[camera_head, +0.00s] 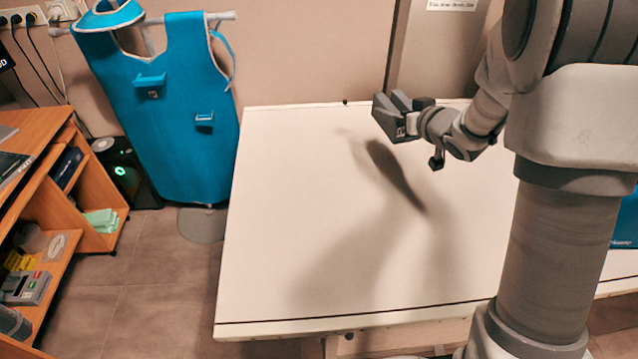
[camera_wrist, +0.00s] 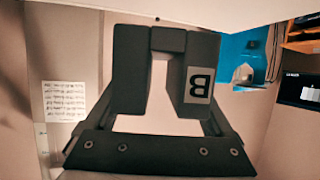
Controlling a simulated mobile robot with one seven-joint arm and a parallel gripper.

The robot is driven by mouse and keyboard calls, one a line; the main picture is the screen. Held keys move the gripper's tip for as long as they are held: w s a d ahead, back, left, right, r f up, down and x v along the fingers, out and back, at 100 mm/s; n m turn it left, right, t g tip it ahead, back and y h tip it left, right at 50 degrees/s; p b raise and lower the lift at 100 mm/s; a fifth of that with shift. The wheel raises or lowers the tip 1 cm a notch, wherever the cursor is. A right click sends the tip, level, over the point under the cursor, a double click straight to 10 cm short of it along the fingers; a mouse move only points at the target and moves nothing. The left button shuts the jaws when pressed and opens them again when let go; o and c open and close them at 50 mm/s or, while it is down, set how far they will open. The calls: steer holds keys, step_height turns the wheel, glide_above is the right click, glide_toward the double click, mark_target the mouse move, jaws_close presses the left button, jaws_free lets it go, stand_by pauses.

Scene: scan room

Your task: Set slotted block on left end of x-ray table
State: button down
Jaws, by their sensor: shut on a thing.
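The slotted block is a dark grey piece with a wide gap between two thick sides. In the head view the slotted block (camera_head: 386,121) is tilted in the air above the far part of the white x-ray table (camera_head: 290,215). My gripper (camera_head: 415,108) is shut on it, pointing left. In the wrist view the slotted block (camera_wrist: 130,72) fills the middle, with a pale label showing an upside-down B on its right side. My fingers are partly hidden behind the block. A dark shadow lies on the table below, apart from the block.
The table top is bare, including its left end. A blue lead apron (camera_head: 180,110) hangs on a stand just beyond the table's left edge. A wooden desk (camera_head: 50,190) with shelves stands at far left. A wall is close behind the table.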

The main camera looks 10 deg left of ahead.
steer(key=s+a+n+g+y+b, duration=0.2)
steer(key=s+a+n+g+y, duration=0.5)
steer(key=a+n+g, duration=0.15)
steer(key=s+d+f+n+g+b, duration=0.2)
steer(key=s+d+f+n+g, duration=0.15)
steer(key=s+n+g, duration=0.45)
steer(key=m+t+b, duration=0.1)
steer(key=b, duration=0.1)
glide_above(321, 197)
step_height(321, 197, down, 7)
steer(key=shift+r, duration=0.15)
steer(key=shift+t, duration=0.25)
steer(key=shift+f+b, duration=0.3)
steer(key=shift+f, duration=1.7)
steer(key=shift+f, duration=0.15)
jaws_free()
